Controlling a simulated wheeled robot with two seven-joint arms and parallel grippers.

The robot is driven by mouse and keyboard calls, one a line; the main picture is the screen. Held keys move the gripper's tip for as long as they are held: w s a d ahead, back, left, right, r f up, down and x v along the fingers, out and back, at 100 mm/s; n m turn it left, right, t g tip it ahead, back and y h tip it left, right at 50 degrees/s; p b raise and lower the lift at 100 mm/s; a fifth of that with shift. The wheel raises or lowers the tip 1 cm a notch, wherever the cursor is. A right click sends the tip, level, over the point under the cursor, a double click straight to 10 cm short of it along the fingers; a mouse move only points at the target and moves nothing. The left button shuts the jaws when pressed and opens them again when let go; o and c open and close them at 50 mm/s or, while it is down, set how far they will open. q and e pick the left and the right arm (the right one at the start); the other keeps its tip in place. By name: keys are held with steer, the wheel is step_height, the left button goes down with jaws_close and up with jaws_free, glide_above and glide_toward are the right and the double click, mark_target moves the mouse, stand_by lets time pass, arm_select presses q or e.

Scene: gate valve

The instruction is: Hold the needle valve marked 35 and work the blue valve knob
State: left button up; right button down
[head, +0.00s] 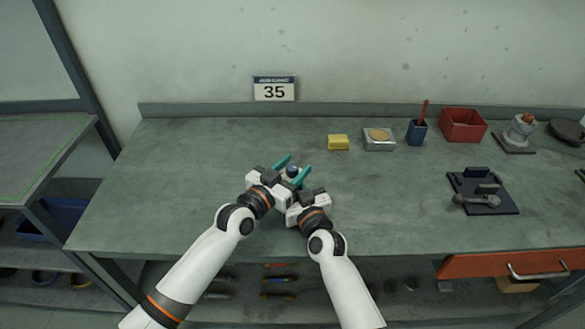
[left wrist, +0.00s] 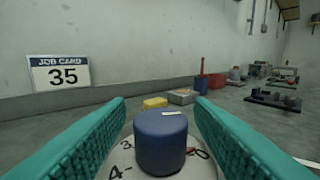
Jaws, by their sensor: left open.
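The blue valve knob (head: 292,169) shows between the teal fingers of my left gripper (head: 298,162). In the left wrist view the blue knob (left wrist: 160,141) stands upright with a pale mark on top. A pale dial (left wrist: 125,165) with black and red figures lies around its base. My left gripper is open, with one finger on each side of the knob and a gap to both. My right gripper (head: 308,206) is just to the right and nearer me; its fingers are hidden. The valve body is mostly hidden behind the grippers. The job card (head: 274,89) reads 35.
A yellow block (head: 338,143), a scale-like box (head: 379,139), a blue cup (head: 416,133), a red bin (head: 463,124) and a dark tray (head: 484,204) stand to the right on the green bench (head: 160,180). The bench's left part is clear.

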arm_select(q)
steer(key=c, duration=1)
steer(key=shift+d+r+m+g+h, duration=0.25)
steer(key=shift+m+g+h, duration=0.15)
steer(key=shift+m+h, duration=0.25)
steer(key=shift+a+f+g+h, duration=0.2)
steer(key=shift+g+h, duration=0.05)
steer(key=shift+g, duration=0.05)
arm_select(e)
steer(key=shift+a, duration=0.1)
arm_select(q)
steer(key=o, duration=1)
steer(key=shift+f, duration=0.1)
steer(key=v, duration=1.2)
